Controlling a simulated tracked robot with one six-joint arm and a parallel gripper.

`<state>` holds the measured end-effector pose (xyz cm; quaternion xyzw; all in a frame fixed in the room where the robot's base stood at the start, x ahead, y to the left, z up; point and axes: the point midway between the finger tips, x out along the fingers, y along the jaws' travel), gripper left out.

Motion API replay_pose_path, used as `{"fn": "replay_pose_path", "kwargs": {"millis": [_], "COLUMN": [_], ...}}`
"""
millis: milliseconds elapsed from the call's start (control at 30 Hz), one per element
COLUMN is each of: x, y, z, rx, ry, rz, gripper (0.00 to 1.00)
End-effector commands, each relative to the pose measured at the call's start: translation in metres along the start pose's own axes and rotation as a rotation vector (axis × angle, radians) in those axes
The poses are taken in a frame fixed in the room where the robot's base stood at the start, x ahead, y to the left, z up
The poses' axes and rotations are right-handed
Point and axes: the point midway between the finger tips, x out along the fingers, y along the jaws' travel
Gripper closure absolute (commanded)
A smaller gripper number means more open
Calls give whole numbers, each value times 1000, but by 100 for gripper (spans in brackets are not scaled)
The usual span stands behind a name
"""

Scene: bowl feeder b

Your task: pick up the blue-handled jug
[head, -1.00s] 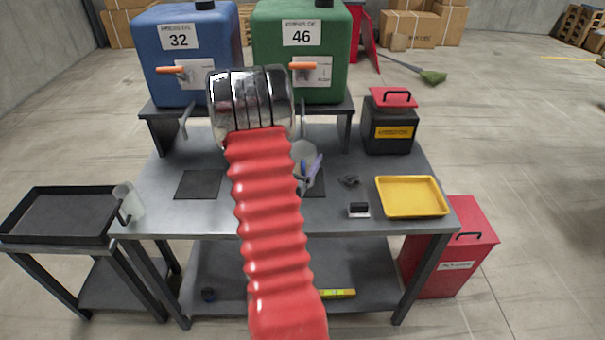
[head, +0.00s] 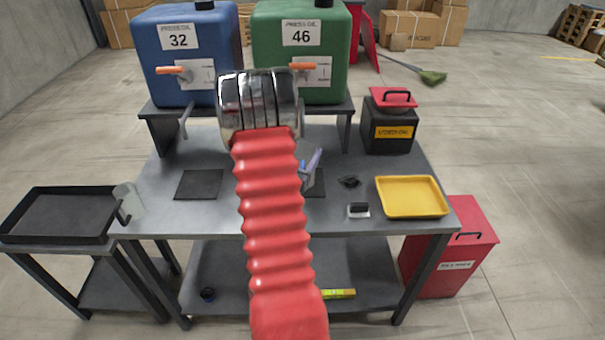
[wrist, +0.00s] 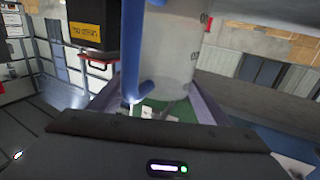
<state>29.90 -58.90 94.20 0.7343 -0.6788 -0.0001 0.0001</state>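The blue-handled jug (wrist: 172,48) is large and close in the wrist view, a translucent body with dark marks. Its blue handle (wrist: 131,45) is on the left side. My gripper (wrist: 155,82) has its two purple-grey fingers apart, one on each side of the jug's lower part. I see no clear contact between fingers and jug. In the head view my red-sleeved arm hides most of the jug, and a finger of my gripper (head: 312,166) shows just right of the sleeve over the bench.
On the bench (head: 345,220) are a yellow tray (head: 411,197), a black box with a red lid (head: 389,128) and small dark parts. Blue and green drums (head: 194,62) stand behind. A dark-handled clear jug (head: 129,203) is beside the black tray (head: 58,216) at left.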

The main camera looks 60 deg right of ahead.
Motion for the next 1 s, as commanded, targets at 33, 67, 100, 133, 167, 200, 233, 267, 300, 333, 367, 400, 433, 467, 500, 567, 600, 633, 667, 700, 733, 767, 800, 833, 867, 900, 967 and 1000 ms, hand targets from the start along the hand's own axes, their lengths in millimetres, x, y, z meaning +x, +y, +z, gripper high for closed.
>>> {"fn": "replay_pose_path", "kwargs": {"millis": [33, 67, 100, 133, 167, 200, 233, 267, 300, 333, 367, 400, 433, 467, 500, 567, 600, 633, 667, 700, 733, 767, 800, 833, 867, 900, 967, 1000], "x": [0, 0, 0, 0, 0, 0, 0, 0, 0, 0, 0, 0, 0, 0, 0, 0, 0, 0, 0, 0, 0, 0, 0, 0, 0, 0, 0, 0], "y": [0, 0, 0, 0, 0, 0, 0, 0, 0, 0, 0, 0, 0, 0, 0, 0, 0, 0, 0, 0, 0, 0, 0, 0, 0, 0, -1, -1], "z": [0, 0, 0, 0, 0, 0, 0, 0, 0, 0, 0, 0, 0, 0, 0, 0, 0, 0, 0, 0, 0, 0, 0, 0, 0, -1, -3, -4], "rx": [0, 0, 0, 0, 0, 0, 0, 0, 0, 0, 0, 0, 0, 0, 0, 0, 0, 0, 0, 0, 0, 0, 0, 0, 0, 0, 1, 1], "ry": [0, 0, 0, 0, 0, 0, 0, 0, 0, 0, 0, 0, 0, 0, 0, 0, 0, 0, 0, 0, 0, 0, 0, 0, 0, 0, 1, 1], "rz": [0, 0, 0, 0, 0, 0, 0, 0, 0, 0, 0, 0, 0, 0, 0, 0, 0, 0, 0, 0, 0, 0, 0, 0, 0, -1, -1, -1], "gripper": [33, 36, 38, 40, 43, 45, 48, 50, 52, 55, 57, 59, 62, 64, 66, 71, 74, 75, 78, 80, 80, 80, 80, 80, 80, 80, 80, 80]}}
